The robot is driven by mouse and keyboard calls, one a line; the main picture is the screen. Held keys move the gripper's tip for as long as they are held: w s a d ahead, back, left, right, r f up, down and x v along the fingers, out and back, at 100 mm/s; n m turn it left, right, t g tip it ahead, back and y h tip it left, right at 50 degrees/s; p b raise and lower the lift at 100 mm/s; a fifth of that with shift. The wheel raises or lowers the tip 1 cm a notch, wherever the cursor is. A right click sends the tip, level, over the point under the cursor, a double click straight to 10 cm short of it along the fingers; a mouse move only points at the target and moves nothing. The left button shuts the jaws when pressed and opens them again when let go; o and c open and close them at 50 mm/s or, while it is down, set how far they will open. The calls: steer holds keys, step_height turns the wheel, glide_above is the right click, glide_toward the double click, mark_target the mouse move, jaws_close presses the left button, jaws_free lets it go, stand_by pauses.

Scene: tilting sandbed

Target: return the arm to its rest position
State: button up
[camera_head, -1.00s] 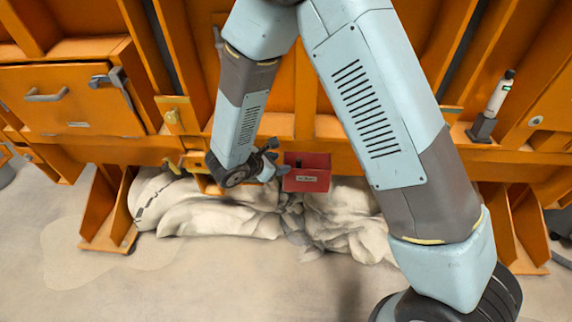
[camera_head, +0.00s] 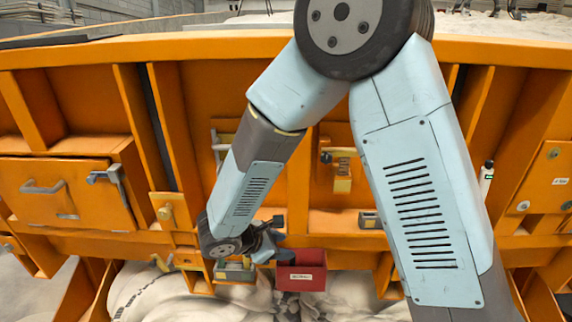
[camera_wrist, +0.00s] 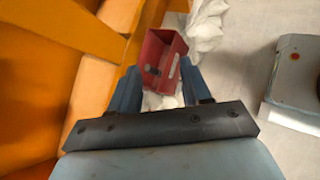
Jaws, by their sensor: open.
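My arm is bent in front of the orange sandbed wall, its elbow high in the head view. My gripper (camera_head: 268,246) points toward the right there, at the upper left of a red box (camera_head: 302,278). In the wrist view my gripper (camera_wrist: 160,84) is open, with its two dark blue fingers apart. The red box (camera_wrist: 152,62) shows beyond and between the fingertips, with a small dark item inside. The fingers hold nothing that I can see. Whether they touch the box is unclear.
The orange wall (camera_head: 90,90) has ribs, latches and a hatch with a handle (camera_head: 42,187). Pale sacks (camera_head: 160,296) lie at its foot. A white cylinder (camera_head: 486,180) stands at the right. In the wrist view, a grey-blue body (camera_wrist: 298,75) sits on the floor at the right.

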steer(key=s+d+r+m+g+y, duration=0.1)
steer(key=s+d+r+m+g, duration=0.15)
steer(key=d+r+m, duration=0.45)
steer(key=s+d+r+m+g+y, duration=0.1)
steer(key=s+d+r+m+g, duration=0.3)
steer(key=d, duration=0.6)
steer(key=s+d+r+m+t+y, duration=0.5)
steer(key=s+d+r+m, duration=0.3)
steer(key=s+r+m, duration=0.2)
steer(key=shift+s+d+y, duration=0.15)
steer(key=shift+s+y, duration=0.35)
steer(key=shift+s, duration=0.45)
steer(key=shift+r, duration=0.1)
